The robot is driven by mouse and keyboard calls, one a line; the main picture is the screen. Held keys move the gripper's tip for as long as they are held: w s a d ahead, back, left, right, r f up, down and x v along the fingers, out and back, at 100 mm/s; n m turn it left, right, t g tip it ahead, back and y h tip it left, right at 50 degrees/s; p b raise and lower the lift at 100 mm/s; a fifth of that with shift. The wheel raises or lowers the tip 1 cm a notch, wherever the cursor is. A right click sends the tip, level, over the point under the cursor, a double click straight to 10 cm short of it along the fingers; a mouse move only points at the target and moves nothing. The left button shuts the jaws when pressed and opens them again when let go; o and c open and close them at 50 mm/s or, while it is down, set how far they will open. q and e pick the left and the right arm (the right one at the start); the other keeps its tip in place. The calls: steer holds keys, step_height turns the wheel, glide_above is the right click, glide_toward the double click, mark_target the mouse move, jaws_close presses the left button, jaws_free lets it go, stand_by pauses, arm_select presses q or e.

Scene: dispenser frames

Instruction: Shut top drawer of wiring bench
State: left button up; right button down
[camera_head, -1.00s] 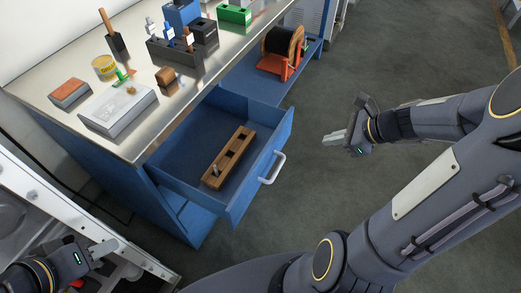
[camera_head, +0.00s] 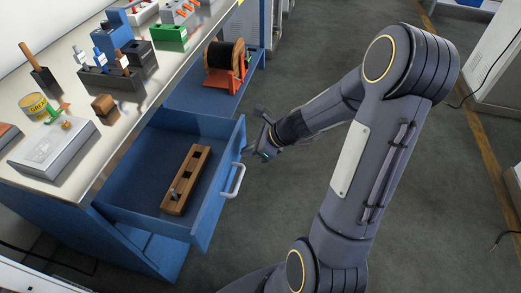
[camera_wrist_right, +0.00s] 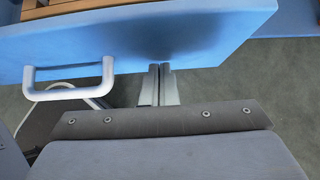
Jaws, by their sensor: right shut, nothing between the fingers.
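The blue top drawer (camera_head: 211,195) of the wiring bench (camera_head: 135,248) stands pulled out, with a white bar handle (camera_head: 233,181) on its front. The drawer front (camera_wrist_right: 190,38) and the handle (camera_wrist_right: 70,75) also show in the right wrist view. My right gripper (camera_head: 247,150) is shut and empty beside the drawer front, near the front's far end. In the right wrist view its closed fingers (camera_wrist_right: 159,84) point at the lower part of the front, to the right of the handle. I cannot tell whether the tips touch it. My left gripper is out of view.
A wooden block with slots (camera_head: 186,181) lies inside the drawer. A cable spool (camera_head: 225,59) on an orange stand sits on the lower blue shelf beyond. The benchtop holds a yellow tin (camera_head: 36,105), a grey box (camera_head: 50,149) and tools. Open floor lies right of the drawer.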

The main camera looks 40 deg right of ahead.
steer(key=shift+w+a, duration=0.2)
stand_by(0.3)
steer(key=w+a+p, duration=0.1)
steer(key=w+a, duration=0.2)
steer(key=w+a+p, duration=0.1)
steer(key=w+a, duration=0.4)
steer(key=w, duration=0.2)
steer(key=shift+a+r+p, duration=0.15)
steer(key=shift+a+p, duration=0.25)
steer(key=p, duration=0.5)
glide_above(168, 146)
steer(key=s, duration=0.1)
steer(key=shift+s+d, duration=0.15)
steer(key=shift+d, duration=0.3)
steer(key=shift+w+a, duration=0.4)
steer(key=shift+w, duration=0.2)
steer(key=shift+a, duration=0.15)
